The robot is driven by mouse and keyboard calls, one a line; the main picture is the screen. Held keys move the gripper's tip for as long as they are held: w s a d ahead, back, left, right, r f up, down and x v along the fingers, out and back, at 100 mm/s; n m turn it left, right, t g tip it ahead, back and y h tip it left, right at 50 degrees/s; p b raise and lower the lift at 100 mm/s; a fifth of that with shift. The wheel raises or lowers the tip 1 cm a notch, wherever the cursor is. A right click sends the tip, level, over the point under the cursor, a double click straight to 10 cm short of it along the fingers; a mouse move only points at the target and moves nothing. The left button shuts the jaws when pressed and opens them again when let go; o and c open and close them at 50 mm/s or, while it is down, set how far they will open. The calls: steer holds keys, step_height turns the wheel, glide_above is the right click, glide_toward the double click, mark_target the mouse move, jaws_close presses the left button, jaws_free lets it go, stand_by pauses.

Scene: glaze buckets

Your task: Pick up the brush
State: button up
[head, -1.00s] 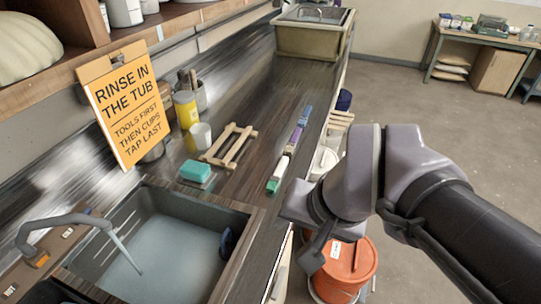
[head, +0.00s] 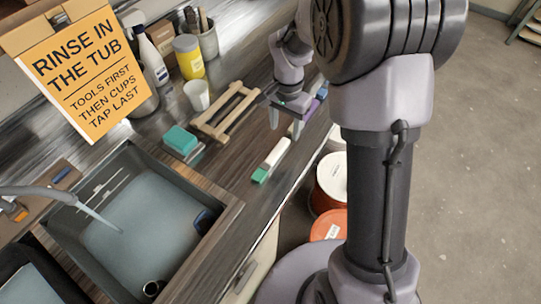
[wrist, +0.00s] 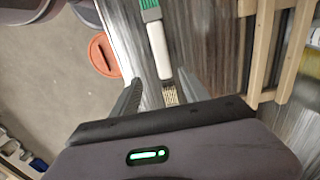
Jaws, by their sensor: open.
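A brush with a white handle (head: 277,153) and a green end (head: 260,175) lies on the dark counter, right of the wooden rack. In the wrist view its white handle (wrist: 158,48) runs down toward my gripper, and a pale bristle-like end (wrist: 170,95) shows between the fingers, close to the palm. My gripper (head: 286,122) is open and empty, pointing down over the counter just beyond the white handle. In the wrist view my gripper (wrist: 160,84) has its two fingers on either side of the brush's near end, apart from it. The height gap is hard to judge.
A wooden rack (head: 225,112) lies left of the brush, with a teal sponge (head: 180,140) nearer. Purple and blue items (head: 318,97) lie beyond my gripper. A sink of water (head: 140,240) is at front left. Lidded buckets (head: 332,177) stand beside the counter edge.

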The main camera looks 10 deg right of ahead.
mark_target(281, 146)
step_height(281, 146, down, 3)
steer(key=f+b, duration=0.2)
steer(key=f, duration=0.3)
steer(key=shift+w+a+f+b, duration=0.15)
steer(key=shift+a+f+b, duration=0.1)
steer(key=shift+a+b, duration=0.15)
steer(key=shift+r, duration=0.15)
steer(key=shift+c, duration=0.8)
jaws_close()
